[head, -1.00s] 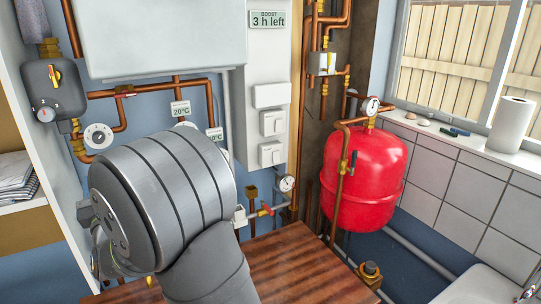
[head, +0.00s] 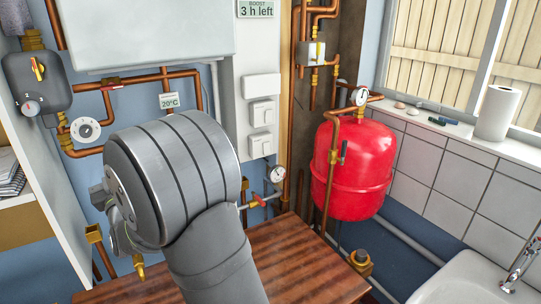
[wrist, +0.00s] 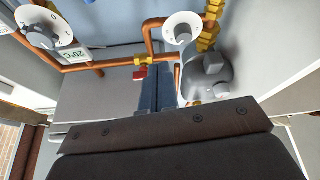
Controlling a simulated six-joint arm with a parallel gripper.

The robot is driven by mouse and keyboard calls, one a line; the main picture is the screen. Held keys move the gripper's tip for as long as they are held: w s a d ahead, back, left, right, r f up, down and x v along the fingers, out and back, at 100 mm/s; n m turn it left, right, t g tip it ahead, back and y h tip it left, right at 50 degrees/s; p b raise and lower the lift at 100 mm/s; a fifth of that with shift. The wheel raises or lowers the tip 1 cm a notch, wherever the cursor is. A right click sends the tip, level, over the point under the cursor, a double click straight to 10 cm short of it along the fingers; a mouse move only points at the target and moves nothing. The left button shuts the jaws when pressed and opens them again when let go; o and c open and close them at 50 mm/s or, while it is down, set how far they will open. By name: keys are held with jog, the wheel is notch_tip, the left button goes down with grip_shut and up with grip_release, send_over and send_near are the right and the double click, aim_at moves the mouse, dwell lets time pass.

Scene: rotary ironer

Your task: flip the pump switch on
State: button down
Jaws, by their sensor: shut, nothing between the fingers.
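No part in view is legibly marked as the pump switch. A white panel carries an upper rocker switch (head: 262,113) and a lower one (head: 261,145); I cannot tell their positions. At the left is a grey pump-like unit (head: 30,90) with a yellow lever; it also shows in the wrist view (wrist: 207,78). A white round dial (head: 86,130) sits beside it, seen too in the wrist view (wrist: 183,28). Another knob dial (wrist: 43,30) shows at the upper left there. My gripper (wrist: 165,126) is shut and empty, a dark screwed plate low in the wrist view, apart from these parts.
My grey arm covers the middle of the head view. Copper pipes (head: 140,78) run below the white boiler (head: 150,35). A red tank (head: 352,168) stands right. A wooden top (head: 310,260) lies below, a white side panel (head: 45,190) at left.

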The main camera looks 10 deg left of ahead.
aim_at(267, 153)
jog(key=w+d+f+n+g, duration=0.3)
jog(key=w+d+n, duration=0.7)
jog(key=w+d, duration=0.9)
jog(key=w+d+f+n+h, duration=0.1)
jog(key=w+d+f+n, duration=0.1)
jog(key=d, duration=0.5)
jog(key=w+d+f+n+h, duration=0.1)
jog(key=w+d+f+h, duration=0.1)
jog(key=d, duration=0.6)
jog(key=w+d+f+n+h, duration=0.1)
jog(key=w+d+f+n, duration=0.1)
jog(key=w+d, duration=0.3)
jog(key=d+f, duration=0.1)
jog(key=d, duration=0.2)
jog(key=shift+f+n+g+h, duration=0.3)
jog(key=shift+g+h, duration=0.1)
jog(key=x, duration=1.4)
